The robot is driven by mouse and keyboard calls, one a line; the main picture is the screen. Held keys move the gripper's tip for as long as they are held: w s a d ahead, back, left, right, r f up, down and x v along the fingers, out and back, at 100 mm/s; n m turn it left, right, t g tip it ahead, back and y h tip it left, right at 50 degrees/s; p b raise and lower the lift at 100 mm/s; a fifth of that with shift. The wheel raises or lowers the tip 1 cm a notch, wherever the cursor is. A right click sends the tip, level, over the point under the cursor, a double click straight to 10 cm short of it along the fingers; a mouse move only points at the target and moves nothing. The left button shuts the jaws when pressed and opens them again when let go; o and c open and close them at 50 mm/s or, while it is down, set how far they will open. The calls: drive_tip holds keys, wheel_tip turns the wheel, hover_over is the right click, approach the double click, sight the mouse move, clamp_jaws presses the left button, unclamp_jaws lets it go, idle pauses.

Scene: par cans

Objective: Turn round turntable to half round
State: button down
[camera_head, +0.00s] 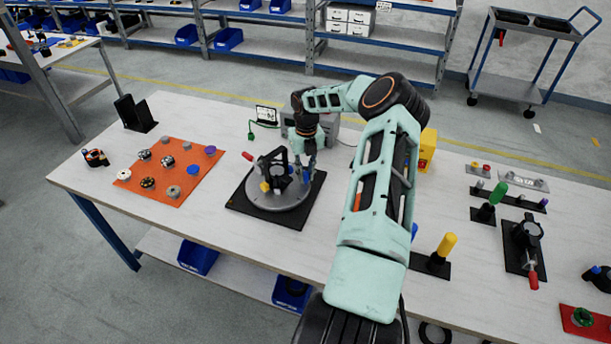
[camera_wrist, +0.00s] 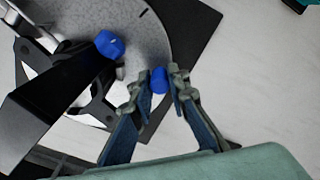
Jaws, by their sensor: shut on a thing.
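The turntable (camera_head: 285,214) is a round grey disc on a black square base (camera_head: 242,203) on the table. It carries a black upright fixture (camera_head: 271,168) with a small yellow part on it. In the wrist view the grey disc (camera_wrist: 160,28) shows a dark line near its rim, and a blue knob (camera_wrist: 110,44) is on the black fixture. My gripper (camera_head: 306,181) is at the right side of the disc. In the wrist view it is shut on a blue peg (camera_wrist: 159,80) at the disc's rim, with one finger on each side. The peg's lower end is hidden.
An orange mat (camera_head: 150,198) with several small parts lies to the left. A grey box with a small display (camera_head: 266,115) stands behind the turntable. A yellow box (camera_head: 427,150), a yellow-handled stand (camera_head: 445,246) and a black clamp (camera_head: 526,237) are to the right.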

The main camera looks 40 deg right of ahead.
drive_tip(key=shift+w+d+n, duration=0.35)
drive_tip(key=shift+w+n, duration=0.1)
drive_tip(key=shift+n, duration=0.15)
drive_tip(key=shift+w+p, duration=0.1)
drive_tip(key=shift+p, duration=0.2)
drive_tip(key=c, duration=1.8)
unclamp_jaws()
drive_tip(key=shift+c, duration=0.2)
drive_tip(key=shift+r, duration=0.1)
wheel_tip(320, 180, up, 12)
drive_tip(key=shift+c, duration=0.3)
